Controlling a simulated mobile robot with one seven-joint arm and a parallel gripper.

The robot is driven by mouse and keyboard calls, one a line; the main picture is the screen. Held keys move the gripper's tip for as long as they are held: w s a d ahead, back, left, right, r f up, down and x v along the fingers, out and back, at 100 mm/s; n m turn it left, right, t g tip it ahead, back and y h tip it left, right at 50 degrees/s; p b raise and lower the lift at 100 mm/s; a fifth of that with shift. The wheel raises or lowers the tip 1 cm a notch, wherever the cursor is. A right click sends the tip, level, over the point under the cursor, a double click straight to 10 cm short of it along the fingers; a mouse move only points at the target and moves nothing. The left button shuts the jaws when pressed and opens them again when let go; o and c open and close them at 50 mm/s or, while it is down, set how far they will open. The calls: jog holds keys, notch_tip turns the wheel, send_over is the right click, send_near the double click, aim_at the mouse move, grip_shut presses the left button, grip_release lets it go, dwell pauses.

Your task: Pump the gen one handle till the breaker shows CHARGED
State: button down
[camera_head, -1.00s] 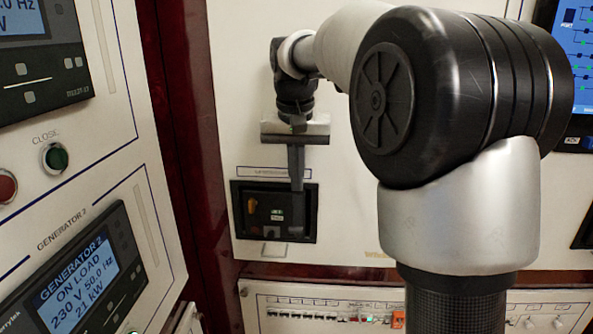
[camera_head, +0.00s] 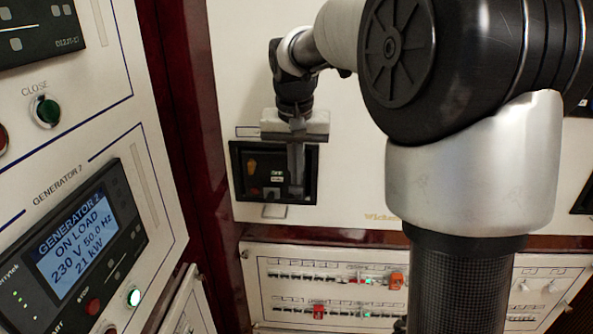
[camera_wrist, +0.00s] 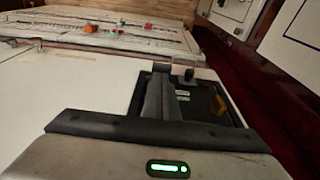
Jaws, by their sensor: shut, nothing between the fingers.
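The breaker (camera_head: 238,172) is a black framed unit set in the pale panel, with a yellow-orange part on its face. It also shows in the wrist view (camera_wrist: 226,92). Its small flags (camera_head: 276,173) are too small to read. My gripper (camera_head: 296,190) points down in front of the right part of the breaker face, its fingers together and empty. In the wrist view the shut fingers (camera_wrist: 161,88) lie over the breaker opening. The pump handle cannot be made out clearly; the fingers cover the right side of the face. I cannot tell whether they touch it.
A lower panel (camera_head: 330,262) holds rows of small breakers with orange-red pieces. At left, a Generator 2 display (camera_head: 75,240) reads ON LOAD, beside a green CLOSE button (camera_head: 46,111). A dark red frame post (camera_head: 185,110) stands between the left panels and the breaker panel.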

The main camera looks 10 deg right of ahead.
aim_at(295, 188)
jog(key=shift+s+a+f+t+b, duration=0.1)
jog(key=shift+s+f+t+b, duration=0.25)
jog(key=shift+b, duration=0.8)
jog(key=shift+s+f+t+b, duration=0.1)
jog(key=shift+s+t+b, duration=0.2)
jog(key=shift+b, duration=0.4)
jog(key=s+t+b, duration=0.1)
jog(key=b, duration=0.1)
jog(key=f+b, duration=0.1)
jog(key=b, duration=0.2)
jog(key=shift+s+a+f+t+h, duration=0.3)
jog(key=shift+s+a+t+h, duration=0.05)
jog(key=shift+h, duration=0.05)
jog(key=shift+s+a+f+b, duration=0.2)
jog(key=shift+s+f+b, duration=0.4)
jog(key=shift+f, duration=0.05)
jog(key=shift+s+a+f+b, duration=0.2)
jog(key=shift+s+f+b, duration=0.35)
jog(key=shift+f, duration=0.1)
